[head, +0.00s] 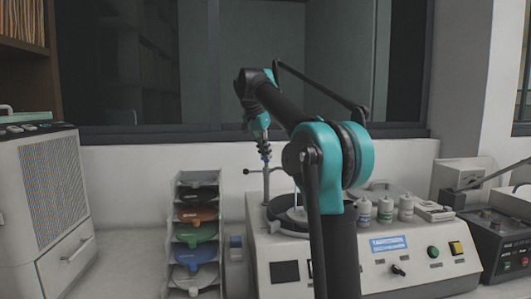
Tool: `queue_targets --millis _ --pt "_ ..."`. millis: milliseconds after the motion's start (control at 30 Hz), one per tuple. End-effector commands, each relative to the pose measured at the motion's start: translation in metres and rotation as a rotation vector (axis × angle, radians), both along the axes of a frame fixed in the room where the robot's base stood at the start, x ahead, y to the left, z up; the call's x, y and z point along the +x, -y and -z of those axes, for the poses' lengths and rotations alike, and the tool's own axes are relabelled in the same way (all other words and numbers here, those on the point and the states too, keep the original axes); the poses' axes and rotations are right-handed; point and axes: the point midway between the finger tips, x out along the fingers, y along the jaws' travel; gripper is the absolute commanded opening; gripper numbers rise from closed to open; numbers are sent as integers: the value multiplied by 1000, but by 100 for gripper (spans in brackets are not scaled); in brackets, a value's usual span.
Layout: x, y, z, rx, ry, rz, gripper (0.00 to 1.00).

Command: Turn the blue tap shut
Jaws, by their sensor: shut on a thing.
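My gripper (265,156) is at the end of my arm, pointing down over the rear left of the mounting press (340,255). Its fingers are shut at the top of a thin upright metal post (266,185). A short side lever with a dark knob (247,171) sticks out to the left of the post. The blue tap cannot be made out clearly; what the fingers hold is small and mostly hidden by them. My arm covers the middle of the press.
A rack of coloured dishes (194,237) stands left of the press, and a white cabinet (45,205) farther left. Several white bottles (385,209) stand on the press to the right. A dark control box (497,250) is at the far right. The window (215,70) is behind.

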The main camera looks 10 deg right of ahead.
Motion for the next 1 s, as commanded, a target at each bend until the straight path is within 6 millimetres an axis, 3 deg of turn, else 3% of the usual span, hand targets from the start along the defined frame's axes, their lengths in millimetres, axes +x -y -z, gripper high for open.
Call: queue_targets --millis 600,1000 --pt "6 -3 0 -1 1 553 0" --pt "8 -3 0 0 0 750 0"
